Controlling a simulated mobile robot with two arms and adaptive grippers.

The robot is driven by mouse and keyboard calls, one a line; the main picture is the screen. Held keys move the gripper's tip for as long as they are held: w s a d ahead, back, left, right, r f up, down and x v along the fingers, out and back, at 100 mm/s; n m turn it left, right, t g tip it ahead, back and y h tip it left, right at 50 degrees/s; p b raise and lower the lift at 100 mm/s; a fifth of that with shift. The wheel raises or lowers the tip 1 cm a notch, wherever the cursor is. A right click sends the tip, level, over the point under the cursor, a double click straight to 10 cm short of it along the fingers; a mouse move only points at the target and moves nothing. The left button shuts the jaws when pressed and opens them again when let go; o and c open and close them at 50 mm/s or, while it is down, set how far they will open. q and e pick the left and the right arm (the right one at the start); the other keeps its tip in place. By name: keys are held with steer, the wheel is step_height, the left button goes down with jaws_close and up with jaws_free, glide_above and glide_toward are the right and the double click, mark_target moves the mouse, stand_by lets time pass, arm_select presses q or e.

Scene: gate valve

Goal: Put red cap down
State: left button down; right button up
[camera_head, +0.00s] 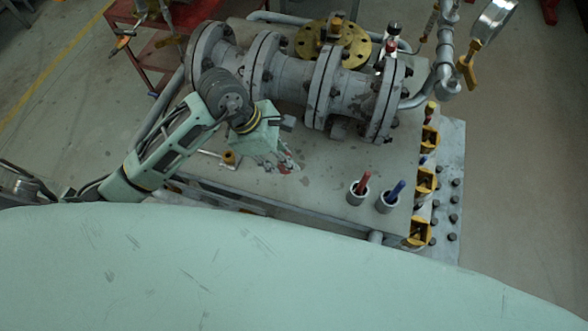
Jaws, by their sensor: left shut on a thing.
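My left gripper (287,163) is above the grey metal table (325,175), in front of the flanged pipe. It points down and to the right. Its fingers are shut on a small reddish thing, which seems to be the red cap (289,153). The fingers hide most of it, and I cannot tell if it touches the table. My right gripper is not in view.
A grey cup with a red stick (363,181) and one with a blue stick (396,190) stand at the table's front right. The flanged pipe (292,78) spans the back. Yellow brackets (425,181) line the right edge. The table is bare between gripper and cups.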

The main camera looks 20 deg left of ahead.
arm_select(q)
steer(key=shift+f, duration=0.95)
step_height(320, 180, down, 3)
steer(key=shift+f+p, duration=0.15)
steer(key=shift+p, duration=0.25)
steer(key=shift+f, duration=0.5)
steer(key=c, duration=1.5)
jaws_free()
steer(key=shift+r, duration=0.1)
steer(key=shift+o, duration=0.2)
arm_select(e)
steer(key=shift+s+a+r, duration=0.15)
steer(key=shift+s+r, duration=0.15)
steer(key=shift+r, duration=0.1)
